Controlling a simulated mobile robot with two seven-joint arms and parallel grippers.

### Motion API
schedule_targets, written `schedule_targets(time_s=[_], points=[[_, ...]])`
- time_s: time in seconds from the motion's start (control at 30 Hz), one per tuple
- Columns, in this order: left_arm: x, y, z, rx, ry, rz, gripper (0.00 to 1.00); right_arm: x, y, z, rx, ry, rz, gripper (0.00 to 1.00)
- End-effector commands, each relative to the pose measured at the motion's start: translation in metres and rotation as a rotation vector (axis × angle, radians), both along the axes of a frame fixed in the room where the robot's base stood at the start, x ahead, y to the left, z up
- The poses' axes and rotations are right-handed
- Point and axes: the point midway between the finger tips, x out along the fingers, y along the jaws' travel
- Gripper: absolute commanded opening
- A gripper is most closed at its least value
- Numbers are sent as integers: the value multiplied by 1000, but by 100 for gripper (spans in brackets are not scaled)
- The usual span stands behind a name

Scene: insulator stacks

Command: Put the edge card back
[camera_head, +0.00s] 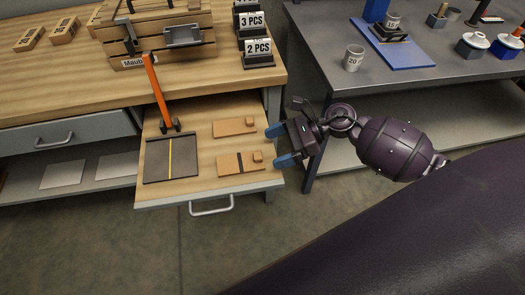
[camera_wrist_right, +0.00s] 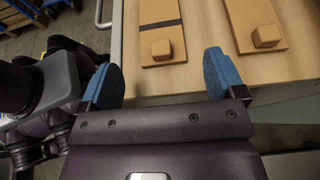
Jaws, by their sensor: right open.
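Two flat brown cards with small square blocks lie in the open drawer (camera_head: 198,182). The plain card (camera_head: 232,127) is farther back and the card with a dark stripe (camera_head: 228,164) is nearer the front. Both also show in the right wrist view, the striped card (camera_wrist_right: 158,12) left and the plain card (camera_wrist_right: 245,15) right. I cannot tell which one is the edge card. My right gripper (camera_head: 281,146) is open and empty at the drawer's right side, its blue fingers apart and pointing toward the blocks, touching neither card. My left gripper is not in view.
A dark mat with a yellow line (camera_head: 157,166) and an orange-handled tool (camera_head: 157,92) occupy the drawer's left. A wooden crate (camera_head: 187,48) and number signs (camera_head: 256,50) stand on the bench above. A grey table (camera_head: 322,50) with a cup (camera_head: 353,58) stands to the right.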

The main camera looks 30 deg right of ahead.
Motion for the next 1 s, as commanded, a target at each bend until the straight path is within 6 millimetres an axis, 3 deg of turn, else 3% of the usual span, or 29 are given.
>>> schedule_targets(time_s=[0.1, 0.3, 0.5, 0.67, 0.83, 1.0], points=[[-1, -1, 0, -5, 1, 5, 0, -7, -22, 9, -3, 1, 0, 88], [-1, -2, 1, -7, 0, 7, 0, -14, -47, 20, -1, 1, 1, 88], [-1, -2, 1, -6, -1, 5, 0, -17, -58, 25, 0, 0, 1, 88], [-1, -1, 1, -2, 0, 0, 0, -19, -56, 25, 29, 17, -21, 88], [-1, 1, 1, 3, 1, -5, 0, -28, -35, 25, 297, 200, -238, 88], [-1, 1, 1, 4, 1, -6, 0, -39, -27, 20, 792, 584, -615, 88]])
